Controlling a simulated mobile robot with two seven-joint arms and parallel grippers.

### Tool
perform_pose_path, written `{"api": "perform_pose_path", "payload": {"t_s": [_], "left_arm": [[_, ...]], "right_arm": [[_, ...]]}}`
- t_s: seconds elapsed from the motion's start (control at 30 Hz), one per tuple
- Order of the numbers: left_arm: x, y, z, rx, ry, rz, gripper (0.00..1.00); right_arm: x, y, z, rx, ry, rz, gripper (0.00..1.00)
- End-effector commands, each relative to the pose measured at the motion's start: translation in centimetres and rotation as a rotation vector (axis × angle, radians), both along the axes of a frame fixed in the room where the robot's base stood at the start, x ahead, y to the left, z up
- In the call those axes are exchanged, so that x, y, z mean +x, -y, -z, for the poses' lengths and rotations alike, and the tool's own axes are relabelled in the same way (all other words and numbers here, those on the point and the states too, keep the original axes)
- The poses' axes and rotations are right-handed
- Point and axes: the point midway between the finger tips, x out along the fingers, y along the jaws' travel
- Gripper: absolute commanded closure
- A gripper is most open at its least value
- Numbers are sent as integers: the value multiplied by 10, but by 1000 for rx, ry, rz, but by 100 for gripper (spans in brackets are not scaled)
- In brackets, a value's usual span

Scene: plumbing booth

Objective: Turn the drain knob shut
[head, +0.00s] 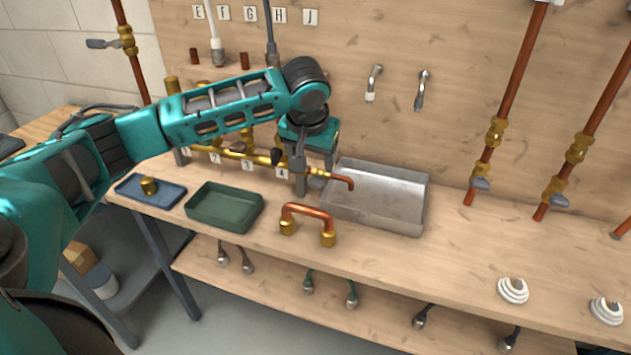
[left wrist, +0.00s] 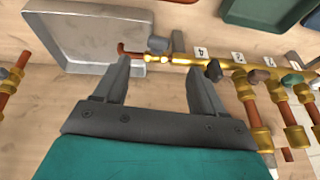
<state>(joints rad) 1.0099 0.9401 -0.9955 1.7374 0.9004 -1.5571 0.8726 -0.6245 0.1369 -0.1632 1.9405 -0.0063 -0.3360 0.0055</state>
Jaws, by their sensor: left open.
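The brass manifold (head: 240,153) runs along the back of the bench and ends in a copper spout (head: 343,181) above a grey metal tray (head: 395,205). A grey knob (left wrist: 157,44), which looks like the drain knob, sits by the spout at the manifold's end. In the head view it is mostly hidden by my gripper. My left gripper (head: 301,183) points down over this end. In the left wrist view, its two fingers (left wrist: 156,66) are apart with nothing between them, and the knob appears just beyond the tips. I cannot tell whether they touch it. My right gripper is out of view.
A copper U-pipe (head: 307,211), a green tray (head: 224,207) and a blue tray (head: 150,191) with a brass fitting stand in front. The bench right of the metal tray is mostly clear.

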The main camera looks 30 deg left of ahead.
Motion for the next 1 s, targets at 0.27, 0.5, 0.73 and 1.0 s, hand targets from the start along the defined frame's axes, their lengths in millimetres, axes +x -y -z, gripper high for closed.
{"api": "perform_pose_path", "payload": {"t_s": [0.27, 0.5, 0.73, 1.0], "left_arm": [[20, -10, 56, 1, -2, 1, 30], [34, -17, 89, 1, 0, 2, 30], [38, -19, 101, 1, 2, 3, 30], [38, -19, 101, 0, 2, 4, 33]], "right_arm": [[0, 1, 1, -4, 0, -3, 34], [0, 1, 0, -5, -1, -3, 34], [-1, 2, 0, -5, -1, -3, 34], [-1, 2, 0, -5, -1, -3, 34]]}}
